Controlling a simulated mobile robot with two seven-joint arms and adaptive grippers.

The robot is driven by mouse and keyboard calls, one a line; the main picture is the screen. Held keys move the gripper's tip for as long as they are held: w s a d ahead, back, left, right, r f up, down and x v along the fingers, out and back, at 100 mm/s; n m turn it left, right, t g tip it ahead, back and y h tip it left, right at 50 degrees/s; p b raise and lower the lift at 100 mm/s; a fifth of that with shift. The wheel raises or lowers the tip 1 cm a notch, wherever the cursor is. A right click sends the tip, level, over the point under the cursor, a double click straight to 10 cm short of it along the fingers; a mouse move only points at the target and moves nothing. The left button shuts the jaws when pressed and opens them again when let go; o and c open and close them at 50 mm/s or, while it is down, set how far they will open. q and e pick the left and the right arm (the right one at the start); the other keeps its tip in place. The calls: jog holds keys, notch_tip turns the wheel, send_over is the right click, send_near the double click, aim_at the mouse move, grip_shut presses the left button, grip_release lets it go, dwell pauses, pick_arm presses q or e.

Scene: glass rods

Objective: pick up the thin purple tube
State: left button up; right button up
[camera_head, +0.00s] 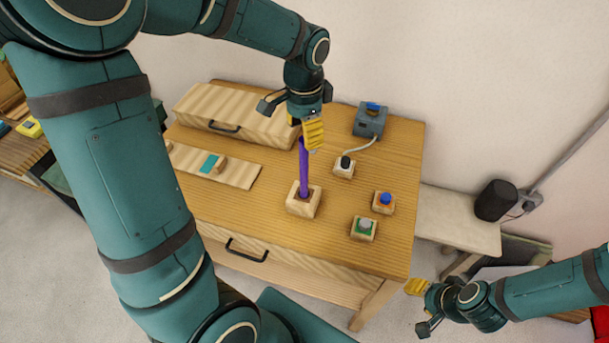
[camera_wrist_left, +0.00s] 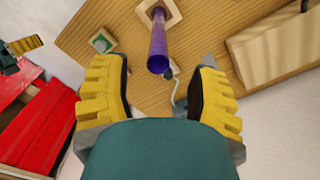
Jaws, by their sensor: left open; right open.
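The thin purple tube (camera_head: 303,170) stands upright in a square wooden block (camera_head: 302,203) on the table. My left gripper (camera_head: 309,130) is above it, close to its top end. In the left wrist view the tube (camera_wrist_left: 157,42) points toward the camera, ahead of and between the two spread yellow fingers of the left gripper (camera_wrist_left: 158,85); nothing is held. I cannot tell if a finger touches the tube. My right gripper (camera_head: 418,307) is open and empty, off the table's right front side.
Wooden blocks with blue (camera_head: 383,202), green-grey (camera_head: 364,228) and black (camera_head: 344,166) tops stand right of the tube. A grey box (camera_head: 370,120) with a cable is behind them. A long wooden case (camera_head: 235,115) lies at the back left. A teal piece (camera_head: 209,163) lies on a board.

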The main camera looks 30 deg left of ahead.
aim_at(304, 154)
pick_arm(q)
notch_tip(304, 154, down, 8)
jog(key=shift+s+r, duration=0.1)
jog(key=shift+r, duration=0.15)
grip_shut()
dwell(0.3)
